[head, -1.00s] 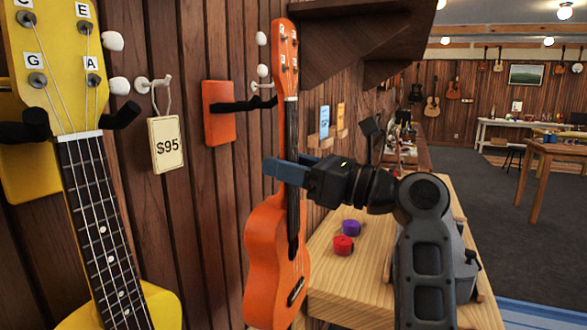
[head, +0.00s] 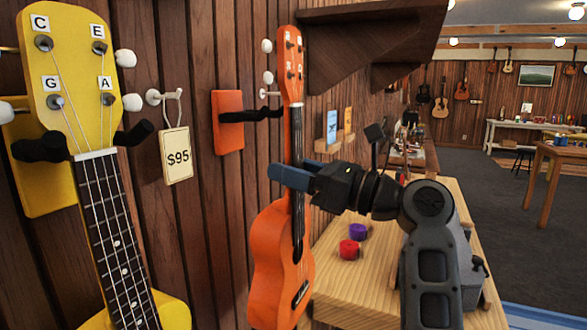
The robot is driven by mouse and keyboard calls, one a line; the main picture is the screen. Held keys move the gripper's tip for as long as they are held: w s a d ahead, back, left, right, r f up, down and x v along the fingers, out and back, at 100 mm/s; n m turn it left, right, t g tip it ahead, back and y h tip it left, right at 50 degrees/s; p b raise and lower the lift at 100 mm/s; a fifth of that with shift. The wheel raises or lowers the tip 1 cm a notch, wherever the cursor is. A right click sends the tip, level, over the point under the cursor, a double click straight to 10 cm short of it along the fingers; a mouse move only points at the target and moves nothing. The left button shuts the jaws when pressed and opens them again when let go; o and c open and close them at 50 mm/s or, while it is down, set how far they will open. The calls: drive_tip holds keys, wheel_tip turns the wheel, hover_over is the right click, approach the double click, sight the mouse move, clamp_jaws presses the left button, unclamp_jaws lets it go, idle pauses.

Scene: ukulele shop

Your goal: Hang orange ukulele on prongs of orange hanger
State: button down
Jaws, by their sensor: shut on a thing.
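The orange ukulele (head: 282,258) is upright, its face turned toward the right, near the wooden wall. My gripper (head: 288,177) is shut on its neck, below the headstock. The orange hanger (head: 228,124) is a plate on the wall with black prongs (head: 250,115) reaching out to the right. The prongs run to just behind the ukulele's neck, a little below the headstock. The far ends are partly hidden by the neck, so I cannot tell whether the neck sits between them or touches them.
A yellow ukulele (head: 92,185) hangs on a yellow hanger (head: 45,195) at the left. A $95 tag (head: 176,155) hangs from a white hook. A wooden counter (head: 385,245) with a red cap (head: 349,249) and a purple cap (head: 358,231) is behind my arm. A dark shelf (head: 372,35) juts out above.

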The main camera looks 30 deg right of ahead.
sight(275, 204)
idle(0.4)
drive_tip(key=shift+f+p+x, duration=0.15)
drive_tip(key=shift+p+x, duration=0.3)
drive_tip(key=shift+x, duration=0.9)
drive_tip(key=shift+f+p+x, duration=0.15)
drive_tip(key=shift+p+x, duration=0.25)
drive_tip(key=shift+x, duration=1)
drive_tip(key=shift+f, duration=0.15)
drive_tip(key=shift+f+b, duration=0.35)
drive_tip(key=shift+f, duration=0.65)
drive_tip(key=shift+c, duration=2.2)
unclamp_jaws()
drive_tip(key=shift+f, duration=0.1)
drive_tip(key=shift+d, duration=0.1)
drive_tip(key=shift+p+v, duration=0.6)
drive_tip(key=shift+v, duration=0.3)
